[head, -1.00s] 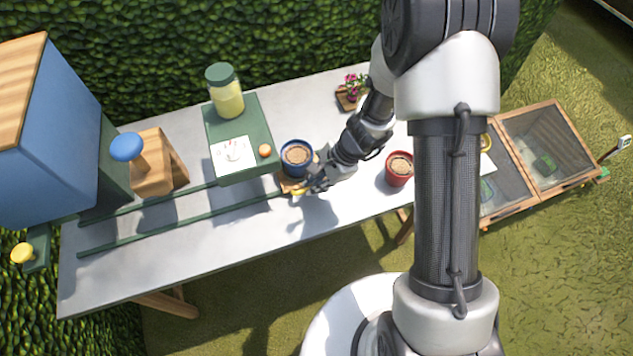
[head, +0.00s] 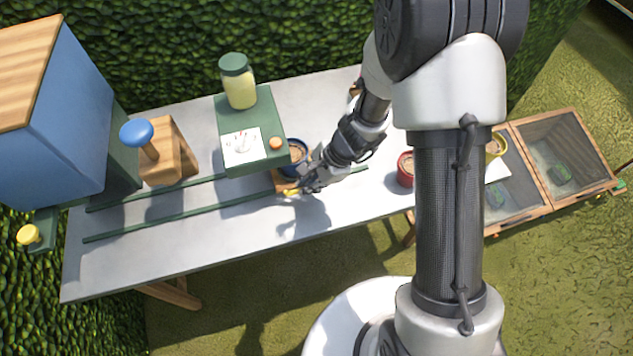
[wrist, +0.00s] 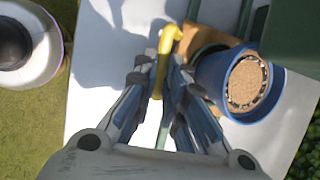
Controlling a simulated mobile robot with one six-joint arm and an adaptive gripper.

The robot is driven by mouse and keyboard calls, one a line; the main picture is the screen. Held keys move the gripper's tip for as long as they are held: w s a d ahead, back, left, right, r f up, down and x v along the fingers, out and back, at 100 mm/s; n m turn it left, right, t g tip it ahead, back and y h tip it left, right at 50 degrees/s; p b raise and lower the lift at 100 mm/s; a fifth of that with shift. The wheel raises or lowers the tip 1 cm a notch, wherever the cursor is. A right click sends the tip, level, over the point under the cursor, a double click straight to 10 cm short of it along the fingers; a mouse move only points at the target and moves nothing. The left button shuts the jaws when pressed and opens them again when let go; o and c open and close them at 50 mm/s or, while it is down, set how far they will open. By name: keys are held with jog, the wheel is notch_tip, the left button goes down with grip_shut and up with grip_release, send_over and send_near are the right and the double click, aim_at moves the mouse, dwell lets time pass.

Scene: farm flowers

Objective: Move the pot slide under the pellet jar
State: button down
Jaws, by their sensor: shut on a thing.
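The pot slide (head: 280,182) is a wooden carriage on green rails, with a yellow handle (head: 291,193) at its front. A blue pot (head: 304,152) filled with brown soil stands on it, partly hidden by the dispenser and my arm. My gripper (head: 300,188) is shut on the yellow handle; the handle (wrist: 163,68) shows between the fingers in the wrist view, with the blue pot (wrist: 270,108) to the right. The pellet jar (head: 239,88), with pale yellow contents and a green lid, stands on a green dispenser (head: 262,103) just left of the pot.
The rails (head: 185,213) run left along the grey table (head: 150,255) past a wooden block with a blue knob (head: 137,132), towards a large blue box (head: 70,130). A red pot (head: 405,170) stands to the right. Framed mesh trays (head: 550,165) lie beyond the table's right end.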

jog(key=c, duration=1.7)
grip_release()
jog(key=shift+o, duration=0.2)
jog(key=v, duration=1.2)
